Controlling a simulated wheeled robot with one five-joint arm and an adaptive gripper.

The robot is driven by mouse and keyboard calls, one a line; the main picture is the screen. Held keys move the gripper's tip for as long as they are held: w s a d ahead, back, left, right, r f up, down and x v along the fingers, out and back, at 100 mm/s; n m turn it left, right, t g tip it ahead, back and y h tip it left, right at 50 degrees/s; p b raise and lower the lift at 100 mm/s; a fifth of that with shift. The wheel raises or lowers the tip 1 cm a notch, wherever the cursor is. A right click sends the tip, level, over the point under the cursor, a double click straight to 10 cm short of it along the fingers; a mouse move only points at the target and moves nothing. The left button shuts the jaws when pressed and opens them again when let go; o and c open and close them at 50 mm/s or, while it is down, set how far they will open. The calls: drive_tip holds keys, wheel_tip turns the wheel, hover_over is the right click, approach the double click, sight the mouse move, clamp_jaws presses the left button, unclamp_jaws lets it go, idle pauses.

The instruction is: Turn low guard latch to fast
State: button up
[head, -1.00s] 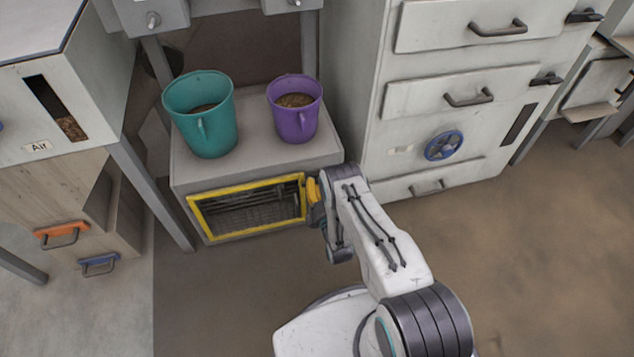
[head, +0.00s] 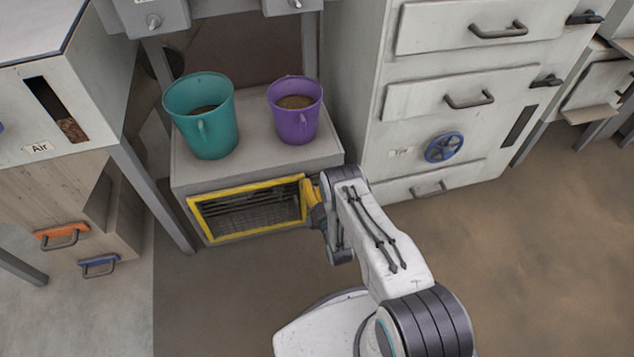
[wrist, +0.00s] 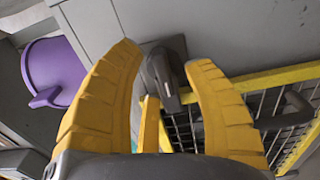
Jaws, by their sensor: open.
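The low guard is a yellow-framed mesh panel (head: 196,217) on the front of the low grey box. It also shows in the wrist view (wrist: 262,80). A dark grey latch (wrist: 163,76) sits at the guard's edge in the wrist view, its lever between my fingers. My gripper (wrist: 164,56) is open, with a yellow finger on either side of the latch. I cannot tell whether either finger touches it. In the head view my gripper (head: 313,198) is at the guard's right edge, and it hides the latch there.
A teal bucket (head: 205,130) and a purple bucket (head: 293,127) stand on the box. A grey cabinet (head: 360,125) with drawers and a blue handwheel (head: 444,148) is to the right. A dark handle (wrist: 286,113) stands out from the guard. The brown floor at right is clear.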

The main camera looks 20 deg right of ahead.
sight(314, 161)
drive_tip(key=o, duration=0.6)
wheel_tip(314, 161, up, 7)
drive_tip(key=shift+w+r, duration=0.1)
drive_tip(key=shift+w, duration=0.05)
drive_tip(key=shift+c, duration=0.2)
drive_tip(key=shift+r, duration=0.95)
drive_tip(key=c, duration=0.6)
drive_tip(key=shift+o, duration=0.2)
drive_tip(key=shift+r, duration=0.5)
drive_tip(key=shift+s+f, duration=0.1)
drive_tip(key=shift+s, duration=0.1)
